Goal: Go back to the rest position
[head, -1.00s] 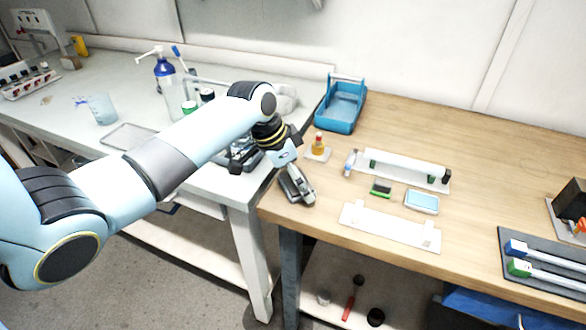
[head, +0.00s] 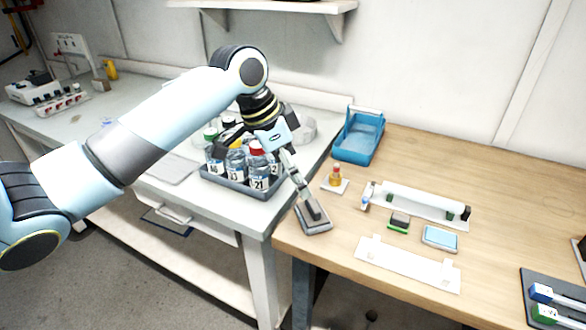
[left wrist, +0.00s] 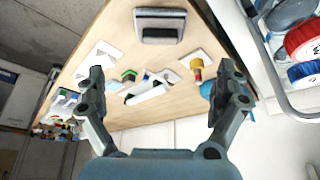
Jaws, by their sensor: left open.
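My left gripper (head: 287,160) hangs from the raised left arm near the left front corner of the wooden table, above a small grey tray with a dark block (head: 313,214). In the left wrist view my left gripper (left wrist: 160,88) has its two fingers wide apart with nothing between them. The same grey tray with its block (left wrist: 160,25) shows beyond the fingers in that view. My right gripper is in neither view.
A grey rack of labelled bottles (head: 240,184) stands on the white bench beside the arm. On the wooden table (head: 330,262) are a blue carrier (head: 358,140), a small amber vial (head: 335,176), a white tube holder (head: 425,203), a blue-topped pad (head: 440,237) and a white plate (head: 408,264).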

